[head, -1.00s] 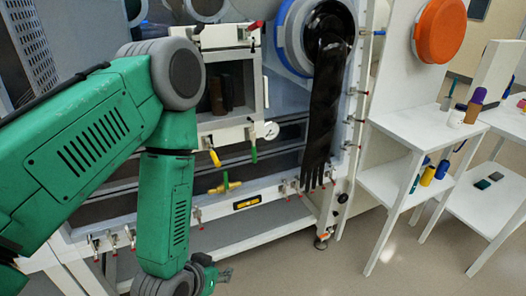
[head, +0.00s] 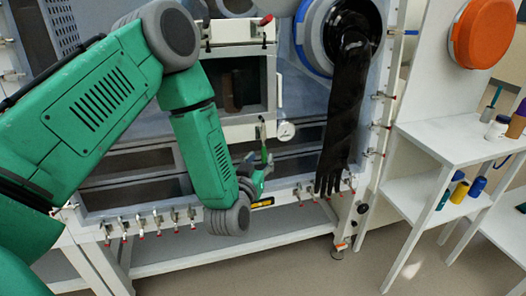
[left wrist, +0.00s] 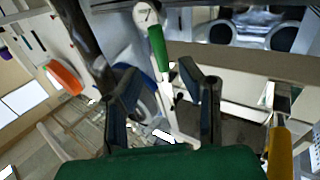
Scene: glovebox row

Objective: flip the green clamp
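The green clamp (head: 264,154) hangs below the right side of the small chamber door, its green handle just above my left gripper (head: 260,173). In the left wrist view, the green handle (left wrist: 158,47) is a tilted bar on a pale metal lever. My left gripper (left wrist: 157,72) is open there, with one dark finger on each side of the clamp's line. The handle lies beyond the fingertips, and I cannot tell whether any part touches. A yellow clamp handle (left wrist: 280,152) is at the right of the wrist view. My right gripper is not in view.
A gauge (head: 285,131) sits right of the clamp. A long black glove (head: 343,120) hangs from its port farther right. A row of small red-tipped latches (head: 158,222) lines the lower frame. White shelves (head: 450,138) with bottles stand at the right.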

